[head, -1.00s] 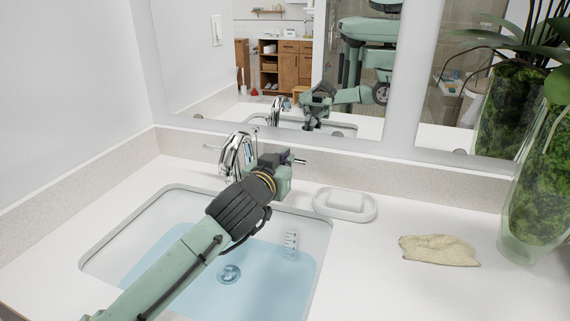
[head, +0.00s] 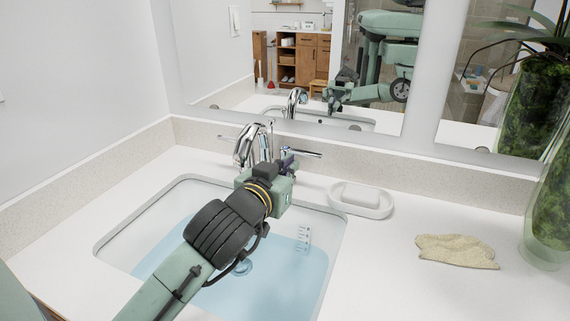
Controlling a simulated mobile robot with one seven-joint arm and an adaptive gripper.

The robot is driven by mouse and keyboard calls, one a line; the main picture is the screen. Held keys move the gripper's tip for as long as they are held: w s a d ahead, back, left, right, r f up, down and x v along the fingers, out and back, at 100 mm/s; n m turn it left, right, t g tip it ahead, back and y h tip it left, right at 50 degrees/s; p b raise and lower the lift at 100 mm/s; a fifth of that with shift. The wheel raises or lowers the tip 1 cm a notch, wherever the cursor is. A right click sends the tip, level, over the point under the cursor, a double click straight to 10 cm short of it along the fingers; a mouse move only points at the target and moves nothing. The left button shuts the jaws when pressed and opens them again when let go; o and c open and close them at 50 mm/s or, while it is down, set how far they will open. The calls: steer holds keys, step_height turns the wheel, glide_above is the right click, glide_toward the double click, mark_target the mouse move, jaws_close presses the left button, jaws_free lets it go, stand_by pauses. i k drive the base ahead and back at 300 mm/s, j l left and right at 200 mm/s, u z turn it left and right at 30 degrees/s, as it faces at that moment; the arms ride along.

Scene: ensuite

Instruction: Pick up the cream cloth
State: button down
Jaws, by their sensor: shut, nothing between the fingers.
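The cream cloth (head: 457,251) lies crumpled and flat on the white counter at the right, between the soap dish and the glass vase. My gripper (head: 287,160) is at the back edge of the sink, by the faucet, well to the left of the cloth and apart from it. Its fingers are small in the picture and partly hidden by the gripper's body. They are shut with nothing held.
A sink (head: 336,240) with bluish water lies under my arm. The chrome faucet (head: 246,146) stands close by my gripper. A white soap dish (head: 361,202) holds a bar of soap. A glass vase (head: 545,240) with greenery stands right of the cloth. The counter around the cloth is clear.

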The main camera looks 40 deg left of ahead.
mark_target(457, 248)
steer(key=k+l, duration=0.15)
steer(key=k, duration=0.35)
steer(key=k+l, duration=0.2)
steer(key=k, duration=0.25)
